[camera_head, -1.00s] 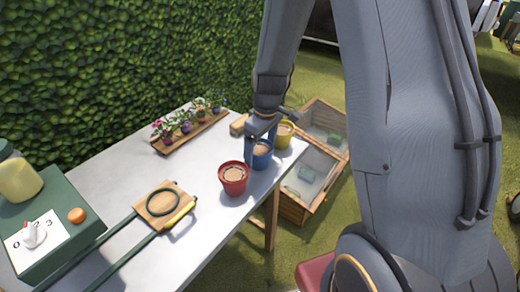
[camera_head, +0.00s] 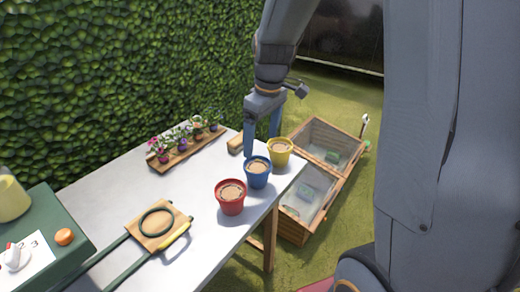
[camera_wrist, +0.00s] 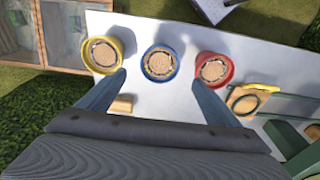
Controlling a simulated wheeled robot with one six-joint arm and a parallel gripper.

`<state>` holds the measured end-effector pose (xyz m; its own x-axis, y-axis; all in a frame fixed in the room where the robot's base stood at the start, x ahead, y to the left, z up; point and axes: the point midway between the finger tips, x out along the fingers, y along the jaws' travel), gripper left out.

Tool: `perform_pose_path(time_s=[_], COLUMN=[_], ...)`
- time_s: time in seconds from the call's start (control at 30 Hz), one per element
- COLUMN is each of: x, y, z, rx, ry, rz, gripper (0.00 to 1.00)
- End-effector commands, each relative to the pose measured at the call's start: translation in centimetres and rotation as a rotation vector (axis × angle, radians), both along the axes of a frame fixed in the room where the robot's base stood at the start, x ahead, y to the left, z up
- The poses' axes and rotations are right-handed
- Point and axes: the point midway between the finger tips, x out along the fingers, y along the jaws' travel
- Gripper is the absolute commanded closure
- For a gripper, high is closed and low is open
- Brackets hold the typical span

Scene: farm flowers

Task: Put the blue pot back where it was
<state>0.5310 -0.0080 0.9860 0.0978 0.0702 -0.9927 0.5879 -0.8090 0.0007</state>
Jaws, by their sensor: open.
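The blue pot (camera_head: 258,174), filled with tan soil, stands upright on the white table (camera_head: 95,206), between the red pot (camera_head: 230,198) and the yellow pot (camera_head: 279,153). In the wrist view the blue pot (camera_wrist: 160,64) is in the middle of the row, with the yellow pot (camera_wrist: 102,55) to its left and the red pot (camera_wrist: 214,70) to its right. My gripper (camera_head: 263,142) is open and empty, above and just behind the blue pot. In the wrist view its fingers (camera_wrist: 158,84) are spread wide, with the blue pot beyond and between them.
A wooden tray of small flowers (camera_head: 190,150) lies at the table's back edge, near a hedge. A wooden board with a green ring (camera_head: 157,222) lies at the front left. A green box (camera_head: 45,221) stands at the far left. Wooden cold frames (camera_head: 318,180) stand beyond the table's right end.

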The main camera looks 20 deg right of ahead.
Motion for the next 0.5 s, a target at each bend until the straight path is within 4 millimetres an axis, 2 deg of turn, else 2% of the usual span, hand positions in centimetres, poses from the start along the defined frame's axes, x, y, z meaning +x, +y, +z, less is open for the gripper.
perform_pose_path(time_s=[0.07, 0.17, 0.27, 0.4, 0.5], x=[-0.2, -1.9, -5.3, -10.9, -13.9], y=[0.0, 0.1, 0.4, 0.7, 0.8], z=[0.4, 0.1, -0.9, -2.5, -3.4], rx=[0.000, -0.002, -0.009, -0.014, -0.016], ry=[0.001, 0.009, 0.025, 0.040, 0.046], rz=[-0.005, -0.064, -0.195, -0.407, -0.525], gripper=[0.15, 0.15, 0.15, 0.15, 0.15])
